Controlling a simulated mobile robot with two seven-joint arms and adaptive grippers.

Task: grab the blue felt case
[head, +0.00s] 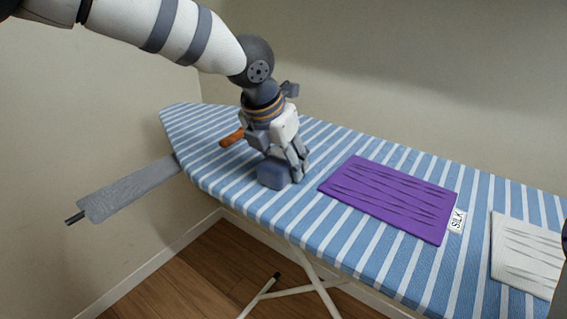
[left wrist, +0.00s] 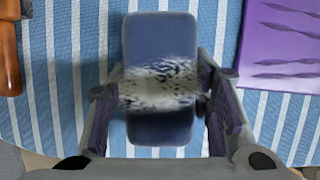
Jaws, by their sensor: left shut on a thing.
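The blue felt case (head: 272,173) is a small blue block on the striped ironing board, near its front edge. In the left wrist view the case (left wrist: 160,40) is upright in the picture, with a black-and-white speckled band across its middle. My left gripper (head: 292,172) comes down from above and is shut on it. In the left wrist view the fingers of my left gripper (left wrist: 160,95) press on both sides of the case at the band. I cannot tell whether the case is lifted off the board. My right gripper does not show.
The blue-and-white striped ironing board (head: 340,225) carries a purple cloth (head: 395,198) with a SILK tag (head: 457,220) to the right and a white cloth (head: 525,250) beyond it. A brown wooden object (head: 232,137) lies left of the gripper. A grey rest (head: 130,188) juts out left.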

